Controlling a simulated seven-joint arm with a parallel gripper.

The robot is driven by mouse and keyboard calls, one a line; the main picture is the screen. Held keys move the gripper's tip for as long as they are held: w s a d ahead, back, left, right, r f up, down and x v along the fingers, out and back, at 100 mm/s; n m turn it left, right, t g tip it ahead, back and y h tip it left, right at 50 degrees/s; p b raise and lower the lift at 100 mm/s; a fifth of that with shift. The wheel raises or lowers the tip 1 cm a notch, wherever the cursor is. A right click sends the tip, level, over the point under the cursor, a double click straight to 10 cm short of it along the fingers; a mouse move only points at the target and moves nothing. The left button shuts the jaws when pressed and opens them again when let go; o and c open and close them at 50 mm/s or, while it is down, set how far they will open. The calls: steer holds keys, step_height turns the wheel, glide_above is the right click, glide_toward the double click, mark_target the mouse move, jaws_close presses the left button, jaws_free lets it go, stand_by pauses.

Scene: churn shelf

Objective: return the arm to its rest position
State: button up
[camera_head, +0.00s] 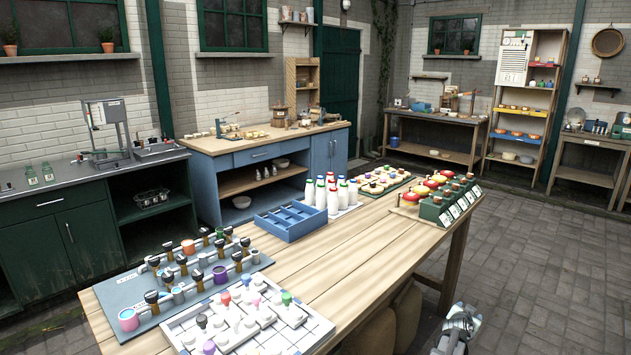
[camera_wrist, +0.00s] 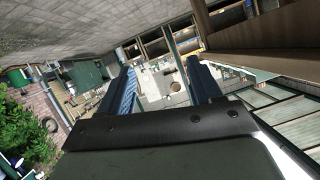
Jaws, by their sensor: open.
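My gripper (camera_wrist: 160,82) shows in the wrist view with its two dark fingers spread apart and nothing between them. Past the fingers the view is tilted and shows the paved floor, distant furniture and a sloping glazed or panelled surface. In the head view, a grey-white part of my arm (camera_head: 460,328) shows at the bottom right, beside the wooden table (camera_head: 345,258) and apart from its top. The fingers cannot be made out there.
On the table stand a blue crate (camera_head: 290,234), several white bottles (camera_head: 320,196), a white tile tray (camera_head: 312,329), a grey tool board (camera_head: 113,290) and green blocks (camera_head: 433,207) near the right edge. The paved floor (camera_head: 545,275) right of the table is clear.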

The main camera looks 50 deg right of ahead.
steer(key=w+a+f+n+t+y, duration=0.1)
steer(key=w+a+f+n+y, duration=0.2)
steer(key=w+a+f, duration=0.85)
steer(key=w+a+f+n+y, duration=0.35)
steer(key=w+a+f, duration=0.45)
steer(key=w+a, duration=0.65)
steer(key=a+f+n+y, duration=0.1)
steer(key=a+f, duration=0.2)
steer(key=a, duration=0.4)
steer(key=a+f+n+y, duration=0.1)
steer(key=a+f+y, duration=0.15)
steer(key=a, duration=0.55)
steer(key=s+a+f+n+g+y, duration=0.1)
steer(key=s+a+f+n+g, duration=0.15)
steer(key=a, duration=0.85)
steer(key=s+a+f+n+g+y, duration=0.15)
steer(key=a+f, duration=0.25)
steer(key=a, duration=0.8)
steer(key=s+a+n+g, duration=0.5)
steer(key=s+a+n, duration=0.2)
steer(key=s+a, duration=0.8)
steer(key=a+y, duration=0.1)
steer(key=a, duration=0.1)
steer(key=shift+a, duration=0.3)
steer(key=shift+f, duration=0.15)
